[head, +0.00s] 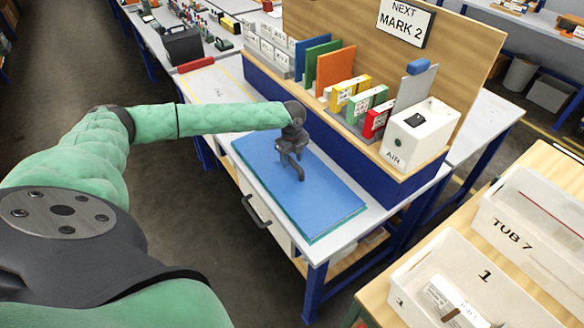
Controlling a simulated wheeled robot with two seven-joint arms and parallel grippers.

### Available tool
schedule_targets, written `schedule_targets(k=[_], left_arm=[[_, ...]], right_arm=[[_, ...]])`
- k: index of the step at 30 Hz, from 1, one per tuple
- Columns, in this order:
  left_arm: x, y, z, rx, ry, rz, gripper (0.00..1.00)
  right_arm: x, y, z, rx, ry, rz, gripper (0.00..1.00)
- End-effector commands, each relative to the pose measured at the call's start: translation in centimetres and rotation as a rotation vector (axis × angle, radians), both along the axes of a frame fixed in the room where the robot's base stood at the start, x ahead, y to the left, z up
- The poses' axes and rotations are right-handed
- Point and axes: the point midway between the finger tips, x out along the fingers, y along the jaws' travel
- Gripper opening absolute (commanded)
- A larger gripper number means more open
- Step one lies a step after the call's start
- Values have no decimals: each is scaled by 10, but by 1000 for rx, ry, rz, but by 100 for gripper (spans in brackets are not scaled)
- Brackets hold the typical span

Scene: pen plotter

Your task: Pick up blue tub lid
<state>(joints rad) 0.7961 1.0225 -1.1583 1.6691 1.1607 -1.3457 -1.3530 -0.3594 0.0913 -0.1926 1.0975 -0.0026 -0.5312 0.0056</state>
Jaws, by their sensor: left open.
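A flat blue rectangle (325,201) with a green edge lies on the grey workbench; I cannot tell whether it is a mat or a lid. No separate blue tub lid shows clearly. My left gripper (291,172) is open and points down over the middle of the blue rectangle. Nothing shows between its fingers. I cannot tell whether the fingertips touch the surface. My right gripper is out of view.
A raised shelf behind holds blue, green and orange upright folders (335,70), small boxes and a white AIR box (415,134). At right, a wooden table carries a white tub marked 1 (455,265) and TUB 7 (530,210). A drawer handle (255,211) juts from the bench front.

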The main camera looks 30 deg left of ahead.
Motion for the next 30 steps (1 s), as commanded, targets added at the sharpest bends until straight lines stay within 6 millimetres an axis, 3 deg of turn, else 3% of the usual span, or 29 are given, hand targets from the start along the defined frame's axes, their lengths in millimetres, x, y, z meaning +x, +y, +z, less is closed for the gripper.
schedule_targets(k=[9, 16, 30], left_arm=[[0, 0, -3, 0, -1, 0, 43], [0, 0, -3, 0, 0, 0, 0], [0, 0, 0, 0, -1, 1, 0]], right_arm=[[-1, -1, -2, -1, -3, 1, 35], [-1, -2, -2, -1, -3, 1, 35], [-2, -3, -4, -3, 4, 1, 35]])
